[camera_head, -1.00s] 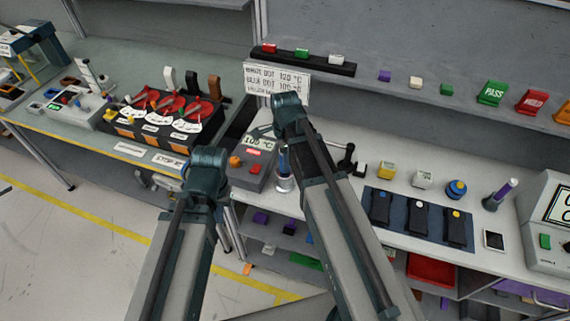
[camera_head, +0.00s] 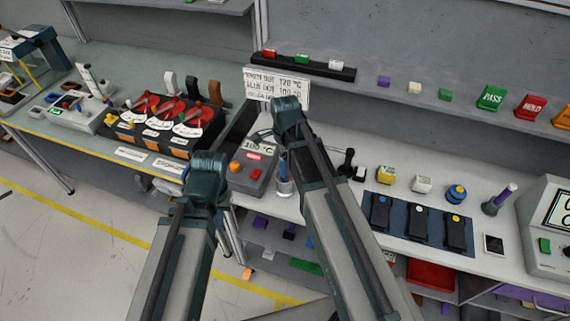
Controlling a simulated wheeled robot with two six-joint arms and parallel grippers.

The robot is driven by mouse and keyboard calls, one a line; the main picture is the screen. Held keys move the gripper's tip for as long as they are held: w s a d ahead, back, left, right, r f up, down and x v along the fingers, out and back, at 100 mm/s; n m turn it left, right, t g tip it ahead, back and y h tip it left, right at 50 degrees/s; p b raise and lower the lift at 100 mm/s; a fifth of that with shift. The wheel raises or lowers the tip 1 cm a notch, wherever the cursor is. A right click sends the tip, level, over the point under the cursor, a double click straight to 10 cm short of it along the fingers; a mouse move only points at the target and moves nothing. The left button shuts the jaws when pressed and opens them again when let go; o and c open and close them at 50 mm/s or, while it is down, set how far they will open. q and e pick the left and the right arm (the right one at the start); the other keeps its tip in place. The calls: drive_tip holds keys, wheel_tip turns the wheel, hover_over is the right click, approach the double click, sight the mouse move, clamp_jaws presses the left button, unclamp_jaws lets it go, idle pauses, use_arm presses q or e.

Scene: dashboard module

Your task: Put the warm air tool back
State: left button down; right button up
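A grey station (camera_head: 251,166) with a lit temperature display, an orange knob and a red mark stands at the left end of the right bench. Next to it a slim, blue-topped tool (camera_head: 283,165) stands upright in a silver holder (camera_head: 284,187), partly covered by my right arm; I cannot tell if it is the warm air tool. My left gripper (camera_head: 192,168) is at the end of the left arm, in front of the gap between the benches; its fingers are not clear. My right arm reaches up past the station, and its fingers are hidden behind the arm's end.
A white sign (camera_head: 276,85) with temperatures stands behind the station.

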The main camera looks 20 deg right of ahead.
wheel_tip(320, 180, up, 12)
drive_tip(key=p, duration=1.1)
drive_tip(key=shift+p, duration=0.35)
drive_tip(key=shift+s+a, duration=0.1)
drive_tip(key=shift+s, duration=0.05)
drive_tip(key=s+a+n, duration=0.5)
drive_tip(key=s+n, duration=0.2)
drive_tip(key=n, duration=0.4)
drive_tip(key=s+a+n+h, duration=0.1)
drive_tip(key=s+a+n, duration=0.4)
drive_tip(key=n, duration=0.7)
drive_tip(key=shift+s+a, duration=0.15)
drive_tip(key=shift+s, duration=0.9)
wheel_tip(320, 180, down, 14)
drive_tip(key=b, duration=1.4)
drive_tip(key=shift+r, duration=0.1)
